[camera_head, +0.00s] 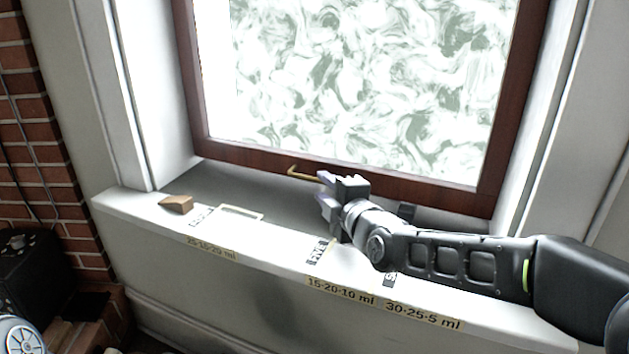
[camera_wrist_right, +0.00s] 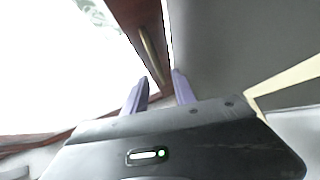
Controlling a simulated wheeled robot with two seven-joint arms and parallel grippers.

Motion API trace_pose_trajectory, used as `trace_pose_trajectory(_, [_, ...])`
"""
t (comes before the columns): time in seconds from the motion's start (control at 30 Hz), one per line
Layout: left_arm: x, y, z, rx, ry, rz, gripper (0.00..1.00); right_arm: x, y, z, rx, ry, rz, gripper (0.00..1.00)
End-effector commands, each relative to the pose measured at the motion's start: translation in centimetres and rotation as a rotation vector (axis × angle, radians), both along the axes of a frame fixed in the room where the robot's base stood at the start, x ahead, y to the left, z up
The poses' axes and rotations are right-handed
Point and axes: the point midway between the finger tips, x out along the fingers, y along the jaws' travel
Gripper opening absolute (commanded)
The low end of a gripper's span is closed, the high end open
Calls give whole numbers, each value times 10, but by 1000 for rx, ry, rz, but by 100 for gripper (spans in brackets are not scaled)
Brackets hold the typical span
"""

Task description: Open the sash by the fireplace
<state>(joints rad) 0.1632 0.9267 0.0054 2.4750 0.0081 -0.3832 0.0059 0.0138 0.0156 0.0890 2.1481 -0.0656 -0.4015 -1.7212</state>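The sash is a red-brown wooden frame (camera_head: 420,190) around swirled, frosted glass (camera_head: 360,80), above the sill. A brass handle (camera_head: 303,174) sticks out from its bottom rail; in the right wrist view the handle (camera_wrist_right: 149,52) lies along the brown rail, beyond the fingertips. My right gripper (camera_head: 323,190) is just right of and in front of the handle, over the sill. Its two purple fingers stand apart with nothing seen between them in the right wrist view (camera_wrist_right: 159,88). I cannot tell whether the handle is touched. My left gripper is out of view.
The white sill (camera_head: 270,245) carries a small brown wedge (camera_head: 177,204) at left and several printed labels. White window reveals stand on both sides. A brick wall (camera_head: 45,150) and a dark box (camera_head: 35,270) are at the left edge.

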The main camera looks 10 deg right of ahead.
Motion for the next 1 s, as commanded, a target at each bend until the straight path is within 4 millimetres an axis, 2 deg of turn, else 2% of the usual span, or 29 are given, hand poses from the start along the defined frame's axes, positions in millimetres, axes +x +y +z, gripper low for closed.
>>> trace_pose_trajectory(0.3, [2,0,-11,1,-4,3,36,47,8,-9,1,0,0,32])
trace_pose_trajectory(0.47, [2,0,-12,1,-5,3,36,56,9,-9,0,0,1,32])
trace_pose_trajectory(0.7, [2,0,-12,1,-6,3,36,56,9,-8,0,0,1,32])
trace_pose_trajectory(1.0, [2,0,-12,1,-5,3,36,56,9,-8,0,0,0,8])
